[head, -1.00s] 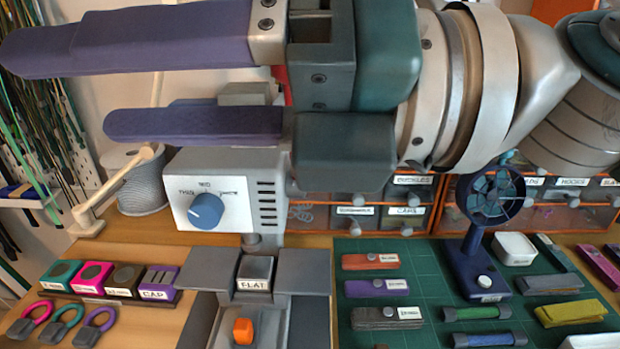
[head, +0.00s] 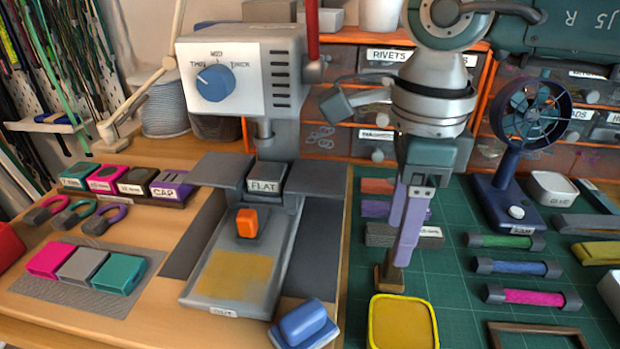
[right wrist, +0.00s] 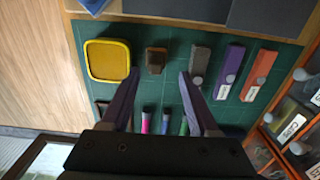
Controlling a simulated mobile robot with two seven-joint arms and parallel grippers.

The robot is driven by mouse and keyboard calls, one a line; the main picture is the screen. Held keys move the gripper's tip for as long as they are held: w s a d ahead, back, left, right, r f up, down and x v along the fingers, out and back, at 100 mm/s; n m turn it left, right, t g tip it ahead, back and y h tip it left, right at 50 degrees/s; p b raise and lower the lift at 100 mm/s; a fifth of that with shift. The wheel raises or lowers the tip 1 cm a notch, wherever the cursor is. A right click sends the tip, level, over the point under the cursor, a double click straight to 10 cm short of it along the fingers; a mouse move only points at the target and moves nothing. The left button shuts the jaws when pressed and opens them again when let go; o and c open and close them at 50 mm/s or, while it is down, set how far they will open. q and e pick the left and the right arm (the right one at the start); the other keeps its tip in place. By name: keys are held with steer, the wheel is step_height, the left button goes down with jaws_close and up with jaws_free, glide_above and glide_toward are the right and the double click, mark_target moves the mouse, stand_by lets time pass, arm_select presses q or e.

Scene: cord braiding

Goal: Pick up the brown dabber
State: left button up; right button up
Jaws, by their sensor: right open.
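The brown dabber (head: 389,279) stands on the green mat just behind the yellow-rimmed tray. In the right wrist view the dabber (right wrist: 156,60) appears as a small brown block ahead of the fingers, near the middle of the gap between them. My right gripper (head: 402,262) points down with its purple fingers right above the dabber, and partly covers it in the head view. In the right wrist view its fingers (right wrist: 158,82) are spread apart with nothing between them. I cannot tell the exact height of the fingertips over the dabber. My left gripper is not in view.
The yellow-rimmed tray (head: 403,325) is close in front of the dabber. A grey block (head: 383,234) lies behind it. The grey press (head: 240,80) stands to the left, and a blue fan (head: 520,140) and coloured rollers (head: 520,268) to the right.

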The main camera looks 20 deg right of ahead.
mark_target(392, 268)
steer(key=f, duration=0.4)
steer(key=shift+s+a+f+b, duration=0.15)
steer(key=shift+s+b, duration=0.15)
jaws_close()
stand_by(0.3)
